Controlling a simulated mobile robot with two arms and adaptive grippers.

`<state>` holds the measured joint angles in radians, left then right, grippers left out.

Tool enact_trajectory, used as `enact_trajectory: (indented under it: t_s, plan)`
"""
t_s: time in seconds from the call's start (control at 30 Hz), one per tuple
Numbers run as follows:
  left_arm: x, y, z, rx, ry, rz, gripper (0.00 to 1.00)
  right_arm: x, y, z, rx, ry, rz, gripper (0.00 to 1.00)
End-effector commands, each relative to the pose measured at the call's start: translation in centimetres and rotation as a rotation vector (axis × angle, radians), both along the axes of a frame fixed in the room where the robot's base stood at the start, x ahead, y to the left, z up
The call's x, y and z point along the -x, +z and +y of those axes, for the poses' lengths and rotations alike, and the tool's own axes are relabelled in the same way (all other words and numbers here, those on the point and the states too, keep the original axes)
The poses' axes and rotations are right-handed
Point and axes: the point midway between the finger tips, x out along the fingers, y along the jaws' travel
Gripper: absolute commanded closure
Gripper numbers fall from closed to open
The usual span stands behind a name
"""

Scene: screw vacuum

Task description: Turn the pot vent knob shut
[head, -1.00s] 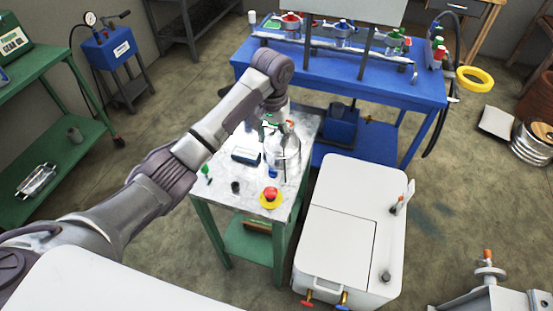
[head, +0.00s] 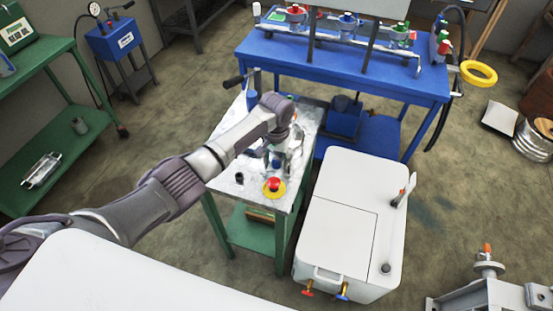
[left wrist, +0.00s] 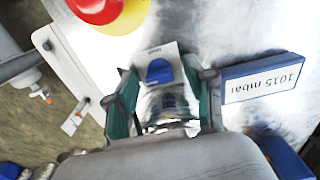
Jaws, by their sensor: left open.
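A blue knob (left wrist: 158,72) on a small pale plate (left wrist: 154,52) with unreadable lettering lies at the fingertips in the left wrist view. It looks like the vent knob, and it shows small in the head view (head: 276,163). My left gripper (left wrist: 165,92) is open, with one teal-padded finger on each side, just short of the knob. I cannot tell whether they touch it. In the head view the left gripper (head: 283,155) points down over the bench, and it and the arm hide most of the pot. My right gripper is not in view.
A red button on a yellow base (head: 274,187) sits near the bench's (head: 225,192) front edge. A display reading 1015 mbar (left wrist: 262,77) is close beside the fingers. A white cabinet (head: 337,235) stands right of the bench, and a blue table (head: 400,80) is behind.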

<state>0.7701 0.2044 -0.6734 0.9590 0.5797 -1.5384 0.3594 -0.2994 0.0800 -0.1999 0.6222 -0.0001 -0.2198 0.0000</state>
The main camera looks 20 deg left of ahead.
Motion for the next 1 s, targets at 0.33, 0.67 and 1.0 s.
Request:
enact_trajectory:
  t_s: [0.33, 0.67, 1.0]
  plan:
    - [0.0, 0.0, 0.0, 0.0, 0.0, 0.0, 0.82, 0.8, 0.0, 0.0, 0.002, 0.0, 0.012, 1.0]
    - [0.0, 0.1, 0.0, 0.001, 0.013, 0.0, 1.0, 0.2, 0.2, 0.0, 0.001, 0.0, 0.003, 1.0]
    - [0.0, 0.4, -0.1, 0.002, 0.18, 0.002, 1.0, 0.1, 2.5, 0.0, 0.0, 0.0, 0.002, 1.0]
